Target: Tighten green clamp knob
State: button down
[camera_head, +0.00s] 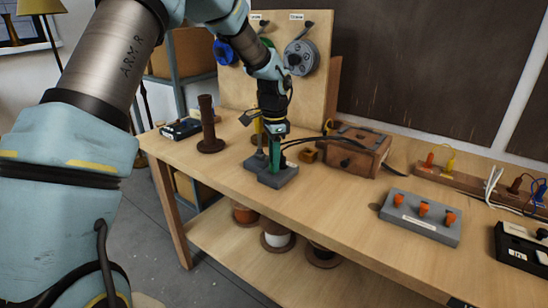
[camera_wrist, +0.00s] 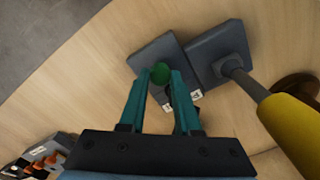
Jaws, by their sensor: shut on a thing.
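The green clamp knob (camera_wrist: 160,72) shows in the wrist view as a round green top above a grey clamp base (camera_wrist: 151,57). My gripper (camera_wrist: 161,78) has teal fingers pointing down at the base, with the knob between their tips. In the head view my gripper (camera_head: 274,155) stands upright over the grey block (camera_head: 282,178) near the table's front edge. The knob is hidden there by the fingers. A small white label lies beside the knob in the wrist view.
A second grey base with a yellow-handled tool (camera_wrist: 290,118) stands right beside the clamp. A wooden box (camera_head: 355,148) with black cables is to the right. A grey block with orange knobs (camera_head: 420,216) sits farther right. A dark brown spindle (camera_head: 208,127) stands at left.

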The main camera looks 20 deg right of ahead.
jog(key=m+p, duration=0.1)
jog(key=m, duration=0.4)
jog(key=shift+m+p, duration=0.3)
jog(key=shift+p, duration=0.1)
dwell(0.3)
jog(key=c, duration=0.6)
grip_release()
notch_tip(320, 180, up, 11)
jog(key=b, duration=0.2)
jog(key=shift+b, duration=0.35)
jog(key=shift+f, duration=0.1)
